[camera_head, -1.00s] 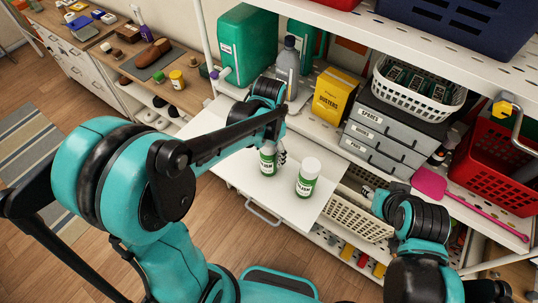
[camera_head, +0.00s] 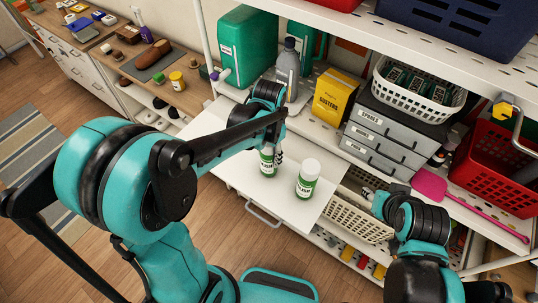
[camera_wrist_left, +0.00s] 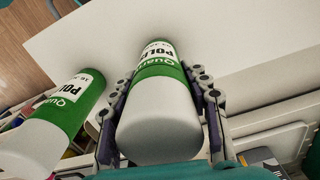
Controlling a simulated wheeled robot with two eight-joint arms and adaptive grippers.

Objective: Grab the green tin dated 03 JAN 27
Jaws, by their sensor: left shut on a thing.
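Two white-and-green tins stand upright on the white pull-out board. My left gripper (camera_head: 272,154) is shut on the farther left tin (camera_head: 267,163), reaching around its upper part. In the left wrist view this held tin (camera_wrist_left: 158,100) lies between the two dark fingers, with its white end toward the camera. The other tin (camera_head: 307,180) stands free to the right in the head view, and at the left in the wrist view (camera_wrist_left: 55,120). My right gripper (camera_head: 369,194) is small and partly hidden near the basket, empty as far as I see.
The white board (camera_head: 240,178) has bare room around the tins. Behind it stand a grey bottle (camera_head: 287,72), a yellow box (camera_head: 335,95) and grey drawers (camera_head: 385,135). A cream basket (camera_head: 355,220) sits lower right, by a pink dustpan (camera_head: 430,184).

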